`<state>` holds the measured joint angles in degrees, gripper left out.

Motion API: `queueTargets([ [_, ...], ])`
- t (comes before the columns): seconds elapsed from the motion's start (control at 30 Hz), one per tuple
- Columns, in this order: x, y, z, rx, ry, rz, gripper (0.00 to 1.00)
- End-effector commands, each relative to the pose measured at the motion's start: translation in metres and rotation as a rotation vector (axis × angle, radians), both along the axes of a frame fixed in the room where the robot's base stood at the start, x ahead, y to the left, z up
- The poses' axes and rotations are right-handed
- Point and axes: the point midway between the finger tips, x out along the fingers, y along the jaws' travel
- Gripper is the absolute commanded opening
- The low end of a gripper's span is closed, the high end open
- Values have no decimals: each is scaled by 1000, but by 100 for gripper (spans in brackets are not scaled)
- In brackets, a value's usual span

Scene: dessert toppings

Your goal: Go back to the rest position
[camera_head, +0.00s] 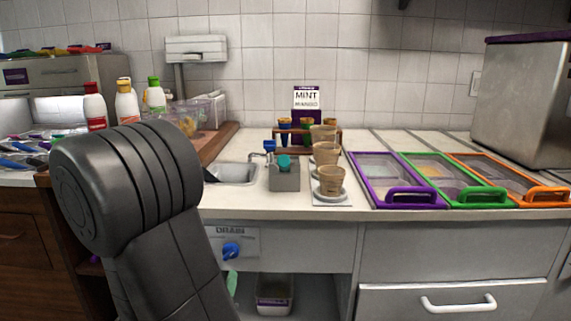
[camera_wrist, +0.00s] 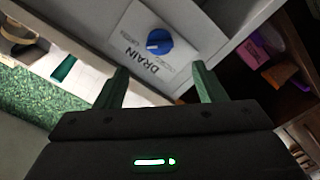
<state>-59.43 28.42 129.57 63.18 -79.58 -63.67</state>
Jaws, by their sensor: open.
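My gripper (camera_wrist: 158,88) shows in the wrist view, with its two green fingers spread wide and nothing between them. Beyond the fingers is the cabinet front with a blue drain knob (camera_wrist: 159,41) on a white label plate. The drain knob (camera_head: 232,250) also shows in the head view, just right of my arm, below the sink (camera_head: 234,173).
Several brown cups (camera_head: 326,153) stand mid-counter beside a grey block (camera_head: 284,179). Purple (camera_head: 401,203), green (camera_head: 471,198) and orange lidded bins (camera_head: 540,199) line the right. Sauce bottles (camera_head: 127,103) stand behind my arm. A drawer handle (camera_head: 459,304) protrudes at lower right.

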Motion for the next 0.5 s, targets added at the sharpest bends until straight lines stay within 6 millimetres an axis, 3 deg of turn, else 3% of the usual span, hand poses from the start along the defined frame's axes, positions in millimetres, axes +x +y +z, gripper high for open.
queueTargets([
  [0.23, -25, 1, 0, -1, 1, 4, 64],
  [0.5, 3, -1, 0, 2, -1, -5, 64],
])
